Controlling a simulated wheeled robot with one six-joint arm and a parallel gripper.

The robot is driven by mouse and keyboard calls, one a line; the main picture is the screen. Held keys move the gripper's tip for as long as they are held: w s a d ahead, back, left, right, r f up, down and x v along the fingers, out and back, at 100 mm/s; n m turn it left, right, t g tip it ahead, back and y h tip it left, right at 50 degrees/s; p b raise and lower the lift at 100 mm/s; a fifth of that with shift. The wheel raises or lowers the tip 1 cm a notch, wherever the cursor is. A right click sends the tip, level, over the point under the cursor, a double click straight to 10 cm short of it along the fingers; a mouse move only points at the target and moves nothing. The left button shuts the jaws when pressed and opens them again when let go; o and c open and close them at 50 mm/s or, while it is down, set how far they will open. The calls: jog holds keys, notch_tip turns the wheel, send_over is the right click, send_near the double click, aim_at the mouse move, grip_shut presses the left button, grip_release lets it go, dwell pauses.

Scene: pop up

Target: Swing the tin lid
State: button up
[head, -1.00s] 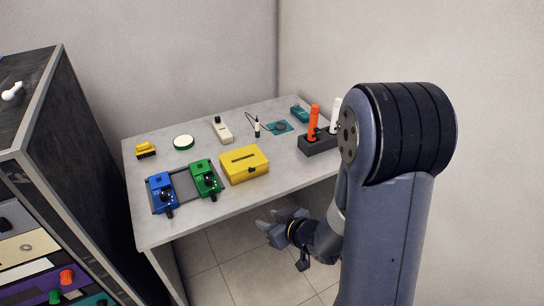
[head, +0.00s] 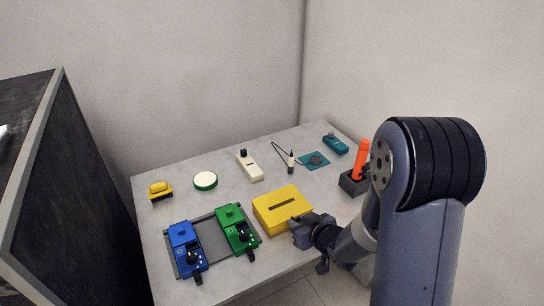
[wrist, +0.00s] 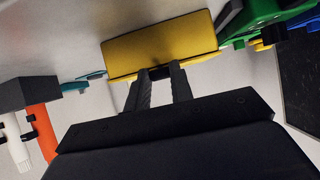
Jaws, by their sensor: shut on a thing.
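The yellow tin (head: 283,206) stands near the table's front edge, with a dark slot in its lid. The lid looks shut. In the wrist view the tin (wrist: 160,38) is straight ahead of my fingers. My gripper (head: 297,230) is at the tin's front side, near the right corner. In the wrist view my gripper (wrist: 160,76) has its two fingers closed around a small dark catch (wrist: 160,72) at the tin's edge. The fingers hide most of this catch in the head view.
A green device (head: 236,229) and a blue device (head: 185,246) stand close left of the tin. A dark holder (head: 350,184) with an orange stick (head: 362,158) is to the right. Behind are a white remote-like thing (head: 249,166), a round green-rimmed lid (head: 205,181) and a yellow brush (head: 160,191).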

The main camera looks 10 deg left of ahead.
jog(key=shift+c, duration=1.1)
jog(key=r+p, duration=0.3)
jog(key=r, duration=0.1)
jog(key=shift+w+a+r, duration=0.1)
jog(key=shift+w+a, duration=0.15)
jog(key=shift+w, duration=0.15)
jog(key=shift+r+p, duration=0.1)
jog(key=shift+p, duration=0.25)
jog(key=shift+w+a+r+p, duration=0.15)
jog(key=shift+w+r+p, duration=0.05)
jog(key=shift+r+p, duration=0.4)
jog(key=shift+w+a+r+p, duration=0.2)
jog(key=shift+w+r+p, duration=0.1)
jog(key=shift+r+p, duration=0.25)
jog(key=shift+w+a+r+p, duration=0.2)
jog(key=shift+w+r+p, duration=0.15)
jog(key=shift+r, duration=0.2)
